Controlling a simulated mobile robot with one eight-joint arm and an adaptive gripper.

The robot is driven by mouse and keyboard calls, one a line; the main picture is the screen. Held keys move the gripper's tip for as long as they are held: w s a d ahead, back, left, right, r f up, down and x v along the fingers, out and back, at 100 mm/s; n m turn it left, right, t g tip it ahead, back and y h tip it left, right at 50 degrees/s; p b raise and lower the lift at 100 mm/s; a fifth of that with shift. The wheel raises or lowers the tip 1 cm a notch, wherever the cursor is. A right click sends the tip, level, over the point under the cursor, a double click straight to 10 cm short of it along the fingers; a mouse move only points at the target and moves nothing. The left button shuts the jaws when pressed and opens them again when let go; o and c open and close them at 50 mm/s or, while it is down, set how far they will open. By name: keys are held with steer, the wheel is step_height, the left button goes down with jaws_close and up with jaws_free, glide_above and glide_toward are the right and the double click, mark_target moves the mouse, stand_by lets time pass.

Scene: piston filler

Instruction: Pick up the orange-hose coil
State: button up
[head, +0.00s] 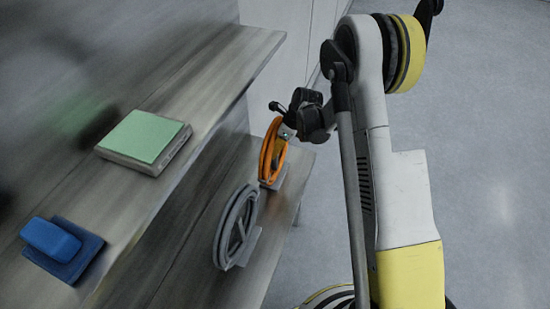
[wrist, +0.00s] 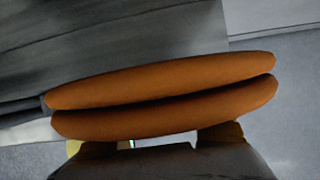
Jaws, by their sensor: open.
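The orange-hose coil (head: 267,158) stands upright on the lower shelf, leaning on a small stand, in the head view. In the wrist view the coil (wrist: 165,92) fills the middle as two thick orange bands running side by side across the picture. My gripper (head: 284,133) is at the upper right side of the coil in the head view. In the wrist view the fingertips of my gripper (wrist: 152,141) lie at the bottom edge, spread apart, close to the lower orange band. The gripper is open. I cannot tell whether it touches the hose.
A grey hose coil (head: 236,228) stands nearer on the same lower shelf (head: 190,265). The upper shelf (head: 210,70) holds a green-topped box (head: 142,136) and a blue item on a dark blue base (head: 52,240). Open grey floor (head: 490,180) lies to the right.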

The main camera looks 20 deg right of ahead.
jaws_close()
steer(key=shift+r, duration=0.1)
stand_by(0.3)
